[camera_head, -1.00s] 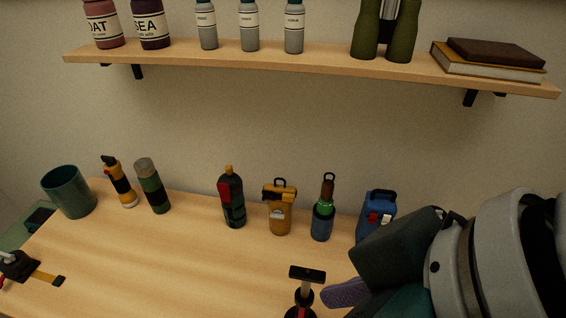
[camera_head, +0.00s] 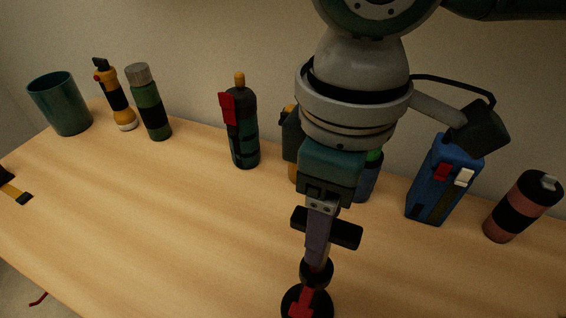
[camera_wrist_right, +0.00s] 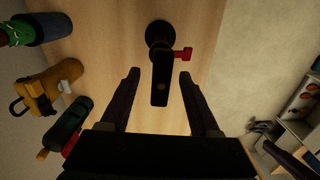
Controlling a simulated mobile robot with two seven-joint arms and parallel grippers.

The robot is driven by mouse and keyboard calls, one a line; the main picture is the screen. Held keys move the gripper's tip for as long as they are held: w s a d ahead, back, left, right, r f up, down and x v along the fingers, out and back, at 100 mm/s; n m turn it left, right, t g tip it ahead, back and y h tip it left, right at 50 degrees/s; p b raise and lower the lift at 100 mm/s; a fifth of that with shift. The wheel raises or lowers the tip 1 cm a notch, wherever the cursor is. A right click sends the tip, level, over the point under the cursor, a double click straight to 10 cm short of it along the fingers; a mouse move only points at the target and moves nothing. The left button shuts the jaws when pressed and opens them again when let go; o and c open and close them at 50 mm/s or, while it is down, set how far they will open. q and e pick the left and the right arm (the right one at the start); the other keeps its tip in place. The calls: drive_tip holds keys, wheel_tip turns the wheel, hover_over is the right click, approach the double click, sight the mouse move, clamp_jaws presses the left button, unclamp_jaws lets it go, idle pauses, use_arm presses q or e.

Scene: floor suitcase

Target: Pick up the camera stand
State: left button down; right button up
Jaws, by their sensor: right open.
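The camera stand (camera_head: 345,232) is black with a flat crossbar top, a round base and a red knob, and stands near the front of the wooden table. In the right wrist view the stand (camera_wrist_right: 160,80) lies between and just ahead of the two fingers. My right gripper (camera_head: 318,245) is open and comes down over the stand's top, partly hiding it. In the wrist view the right gripper (camera_wrist_right: 158,78) has one finger on each side of the bar, with gaps visible. My left gripper is not in view.
Behind, along the wall, stand a green cup (camera_head: 60,103), a yellow flashlight (camera_head: 117,100), a green-black bottle (camera_head: 150,105), a dark bottle with a red part (camera_head: 242,130), a blue case (camera_head: 440,185) and a pink-black can (camera_head: 522,208). The table's left-middle (camera_head: 150,210) is clear.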

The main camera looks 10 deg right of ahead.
sight(311, 292)
wheel_tip(311, 292, down, 7)
drive_tip(key=shift+s+r, duration=0.1)
drive_tip(key=shift+r, duration=0.1)
clamp_jaws()
idle(0.6)
idle(0.9)
